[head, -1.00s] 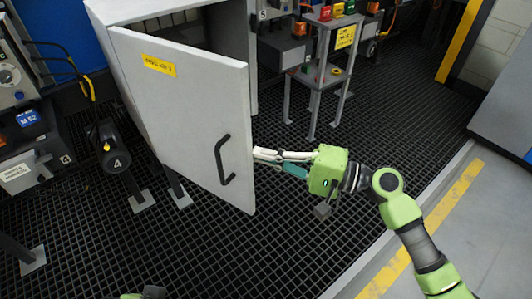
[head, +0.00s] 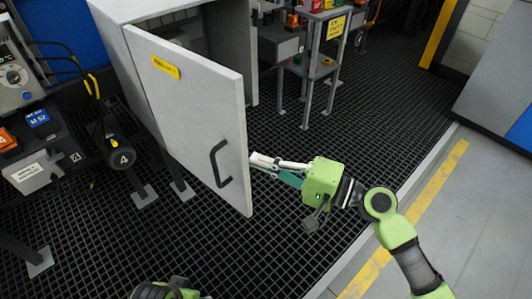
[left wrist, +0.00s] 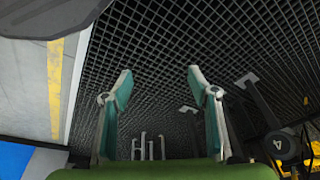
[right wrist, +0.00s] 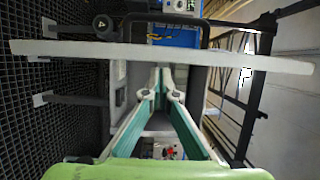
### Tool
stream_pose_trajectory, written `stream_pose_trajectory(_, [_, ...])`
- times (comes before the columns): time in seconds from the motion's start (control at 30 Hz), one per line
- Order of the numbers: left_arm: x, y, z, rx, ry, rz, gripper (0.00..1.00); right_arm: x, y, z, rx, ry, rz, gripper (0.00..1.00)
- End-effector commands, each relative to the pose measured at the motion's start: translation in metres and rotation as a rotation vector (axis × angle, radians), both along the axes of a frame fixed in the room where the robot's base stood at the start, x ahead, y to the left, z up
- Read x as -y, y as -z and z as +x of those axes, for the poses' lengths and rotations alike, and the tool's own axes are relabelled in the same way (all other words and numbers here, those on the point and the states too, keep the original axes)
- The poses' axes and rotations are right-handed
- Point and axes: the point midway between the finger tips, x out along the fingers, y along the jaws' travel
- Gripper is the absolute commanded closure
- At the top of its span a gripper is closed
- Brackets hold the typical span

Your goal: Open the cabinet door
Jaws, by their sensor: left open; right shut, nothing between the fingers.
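The grey cabinet door (head: 190,115) with a yellow label stands partly open, swung out from the cabinet (head: 165,10). Its black handle (head: 219,163) is on the outer face near the free edge. My right gripper (head: 252,160) is shut and empty, its fingertips at the door's free edge. In the right wrist view my right gripper's (right wrist: 165,82) closed fingers point at the inner side of the door (right wrist: 80,48); contact cannot be told. My left gripper (left wrist: 158,75) is open and empty above the floor grating; in the head view only part shows at the bottom.
A grey stand (head: 325,45) with a yellow sign is behind my right gripper. A black cylinder marked 4 (head: 122,155) and equipment boxes stand left of the cabinet. Open grating (head: 400,120) lies to the right, edged by a yellow floor line (head: 440,180).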

Motion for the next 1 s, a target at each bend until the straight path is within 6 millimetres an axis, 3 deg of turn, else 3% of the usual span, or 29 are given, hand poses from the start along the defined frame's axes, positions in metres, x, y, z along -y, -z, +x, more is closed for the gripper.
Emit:
stream_pose_trajectory(0.37, [0.000, 0.067, -0.009, -0.041, 0.006, 0.003, 0.46, -0.020, -0.005, -0.030, 0.000, 0.048, 0.003, 1.00])
stream_pose_trajectory(0.7, [-0.002, 0.123, -0.032, -0.073, 0.012, 0.005, 0.46, -0.055, -0.005, -0.068, -0.001, 0.050, 0.005, 1.00])
stream_pose_trajectory(1.0, [-0.004, 0.146, -0.046, -0.084, 0.015, 0.006, 0.46, -0.072, -0.004, -0.084, 0.003, 0.052, 0.004, 1.00])
